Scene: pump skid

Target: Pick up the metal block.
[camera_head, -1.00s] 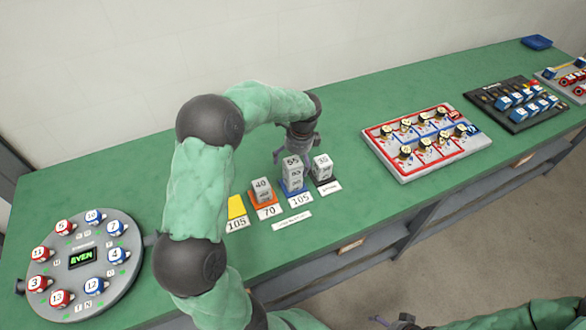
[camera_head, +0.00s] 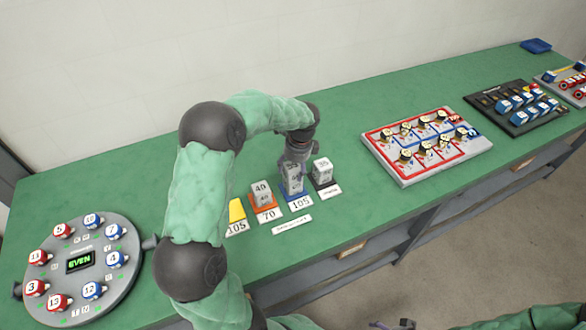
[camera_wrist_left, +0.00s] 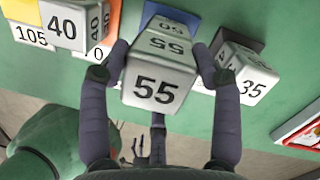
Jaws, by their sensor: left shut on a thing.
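My left gripper (camera_head: 297,158) is shut on the grey metal block marked 55. In the left wrist view the 55 block (camera_wrist_left: 160,82) sits between the two fingers, with its numbers showing on more than one face. In the head view the gripper covers the block's top. Metal blocks (camera_head: 291,180) show below the gripper, at the blue stand labelled 105. I cannot tell whether the held block still touches what is below it. My right gripper (camera_head: 392,325) shows only slightly at the bottom edge, and its jaws are unclear.
A 40 block (camera_head: 261,190) stands on an orange stand labelled 70, left of the stack. A 35 block (camera_head: 322,170) stands close by on the right. A yellow stand (camera_head: 237,211) is empty. A round dial panel (camera_head: 85,268) and a red-framed board (camera_head: 425,148) stand farther off.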

